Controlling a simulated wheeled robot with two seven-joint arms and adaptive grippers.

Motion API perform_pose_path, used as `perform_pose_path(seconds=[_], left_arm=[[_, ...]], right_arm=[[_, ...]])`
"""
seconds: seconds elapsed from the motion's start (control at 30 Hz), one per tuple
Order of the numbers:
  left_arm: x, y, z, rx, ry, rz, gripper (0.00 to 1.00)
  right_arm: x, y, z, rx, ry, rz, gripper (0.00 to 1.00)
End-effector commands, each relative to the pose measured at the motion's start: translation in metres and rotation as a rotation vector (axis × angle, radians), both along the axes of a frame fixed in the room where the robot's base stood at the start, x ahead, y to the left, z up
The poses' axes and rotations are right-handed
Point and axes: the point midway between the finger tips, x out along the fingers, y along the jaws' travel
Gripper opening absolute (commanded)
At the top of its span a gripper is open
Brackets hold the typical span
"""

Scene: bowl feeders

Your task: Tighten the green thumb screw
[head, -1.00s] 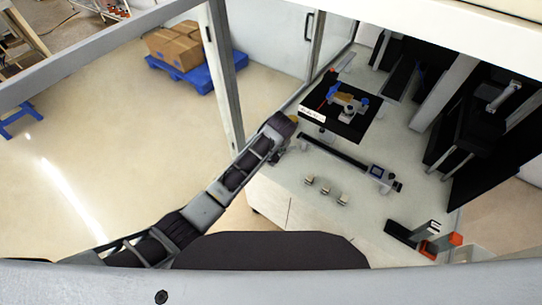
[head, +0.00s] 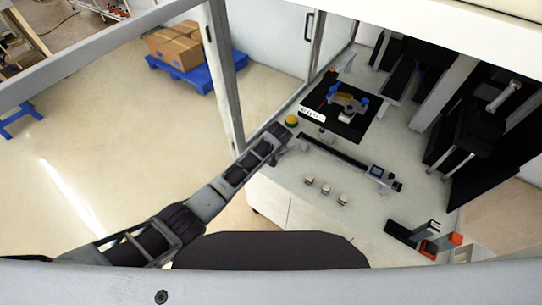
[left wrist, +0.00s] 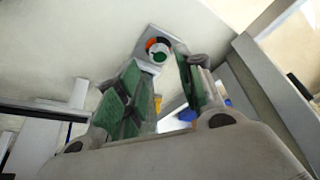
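A small round part (head: 291,121), yellow with a dark green top, stands at the left edge of the worktop in the head view; I cannot tell if it is the green thumb screw. My left gripper (head: 283,143) is just in front of it, apart from it. In the left wrist view my left gripper (left wrist: 160,78) is open, its green-padded fingers apart with nothing held between them. Beyond the fingertips a pale plate carries a round green piece (left wrist: 159,57) with an orange and black ring around it. My right gripper is not in view.
A black plate (head: 352,126) with blue knobs and a small device stands behind. A dark rail (head: 333,150) crosses the worktop. Several small pale blocks (head: 326,189) lie in front of it. An orange and black fixture (head: 440,243) stands at the right. A frame post (head: 224,75) rises left.

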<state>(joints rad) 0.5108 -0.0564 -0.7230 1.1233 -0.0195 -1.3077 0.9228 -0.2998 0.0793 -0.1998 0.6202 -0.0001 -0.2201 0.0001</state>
Motion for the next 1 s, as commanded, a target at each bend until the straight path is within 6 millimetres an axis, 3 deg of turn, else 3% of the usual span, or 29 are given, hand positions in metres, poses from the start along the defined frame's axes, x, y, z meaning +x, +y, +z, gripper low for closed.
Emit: perform_pose_path(seconds=[0.7,1.0], left_arm=[[0.019,0.004,-0.047,0.001,0.0,-0.001,0.37],[0.022,0.004,-0.056,0.0,0.001,0.0,0.37]], right_arm=[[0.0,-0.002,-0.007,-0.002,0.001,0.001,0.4],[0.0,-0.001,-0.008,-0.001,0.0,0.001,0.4]])
